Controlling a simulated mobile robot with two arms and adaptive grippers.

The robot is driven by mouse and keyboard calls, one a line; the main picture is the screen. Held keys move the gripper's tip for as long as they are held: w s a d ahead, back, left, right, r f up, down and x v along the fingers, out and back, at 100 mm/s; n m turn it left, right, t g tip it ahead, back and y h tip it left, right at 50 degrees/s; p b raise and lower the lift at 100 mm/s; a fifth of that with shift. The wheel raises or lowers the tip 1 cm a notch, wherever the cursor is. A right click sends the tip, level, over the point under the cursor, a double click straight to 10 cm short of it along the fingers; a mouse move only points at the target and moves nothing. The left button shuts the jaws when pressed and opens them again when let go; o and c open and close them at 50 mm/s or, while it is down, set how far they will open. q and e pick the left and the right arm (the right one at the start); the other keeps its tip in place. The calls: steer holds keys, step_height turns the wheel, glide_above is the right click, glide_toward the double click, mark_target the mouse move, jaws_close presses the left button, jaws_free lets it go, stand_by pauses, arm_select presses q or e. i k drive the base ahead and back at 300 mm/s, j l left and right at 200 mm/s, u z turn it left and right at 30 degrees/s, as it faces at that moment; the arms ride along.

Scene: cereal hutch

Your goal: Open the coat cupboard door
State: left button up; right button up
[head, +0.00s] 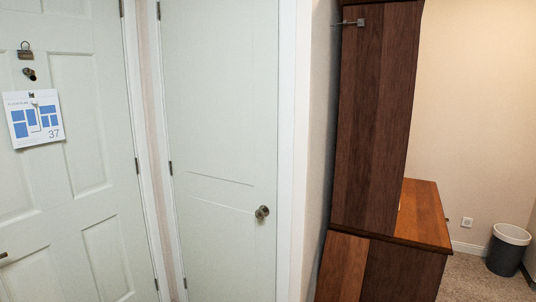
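A plain pale door (222,120) stands shut in its white frame at the middle left; it looks like the coat cupboard door. Its round metal knob (262,213) is near its right edge, and its hinges show along its left edge. The lower part of the door runs out of the picture. Neither of my grippers is in view.
A panelled door (88,120) with a hanging floor plan sheet (34,118) is at the left. A tall dark wood hutch (376,120) stands right of the cupboard door. A waste bin (508,250) sits on the carpet at far right.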

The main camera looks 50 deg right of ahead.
mark_target(220, 58)
steer(key=z, duration=1.2)
steer(key=i+j, duration=0.35)
